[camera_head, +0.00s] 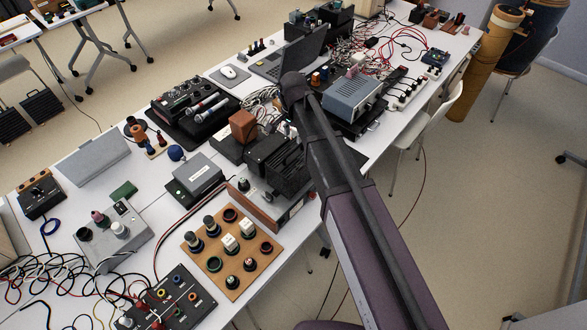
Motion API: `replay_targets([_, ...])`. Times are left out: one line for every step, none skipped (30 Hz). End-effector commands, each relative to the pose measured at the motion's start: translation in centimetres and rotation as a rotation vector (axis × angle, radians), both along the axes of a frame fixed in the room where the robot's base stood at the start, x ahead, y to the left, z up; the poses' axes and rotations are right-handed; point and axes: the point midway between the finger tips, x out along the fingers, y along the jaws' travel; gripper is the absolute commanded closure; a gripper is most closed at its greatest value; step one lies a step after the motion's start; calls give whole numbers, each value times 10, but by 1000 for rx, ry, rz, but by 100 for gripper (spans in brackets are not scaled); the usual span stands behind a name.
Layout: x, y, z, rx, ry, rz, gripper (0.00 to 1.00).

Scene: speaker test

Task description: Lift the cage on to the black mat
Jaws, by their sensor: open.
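My arm reaches up from the lower right over the table to a dark joint near the picture's middle. I cannot make out the fingers of my gripper among the dark devices beside and behind the arm. A black ribbed box (291,183) stands just left of the arm, partly covered by it; I cannot tell if it is the cage. A flat black mat-like sheet (186,137) lies further left, with two microphones (208,107) and a black device on or beside it. Another dark flat base (181,199) shows under a grey box (199,174).
The long white table (62,243) is crowded. A brown board (233,254) with knobs stands in front, loose cables (60,280) lie at the left end. A laptop (292,55), grey instrument (352,97) and red wires (398,45) are further back. A white chair (437,113) stands at the right edge.

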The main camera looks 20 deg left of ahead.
Motion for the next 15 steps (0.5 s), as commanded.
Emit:
replay_targets([0,0,-8,0,0,0,44])
replay_targets([0,0,-10,0,0,0,44])
replay_targets([0,0,-13,0,0,0,44])
replay_targets([0,0,-15,0,0,0,44])
replay_targets([0,0,-17,0,0,0,44])
replay_targets([0,0,-19,0,0,0,44])
replay_targets([0,0,-20,0,0,0,44])
replay_targets([0,0,-21,0,0,0,44])
replay_targets([0,0,-22,0,0,0,44])
replay_targets([0,0,-23,0,0,0,44])
replay_targets([0,0,-23,0,0,0,44])
replay_targets([0,0,-24,0,0,0,44])
replay_targets([0,0,-24,0,0,0,44])
replay_targets([0,0,-24,0,0,0,44])
replay_targets([0,0,-24,0,0,0,44])
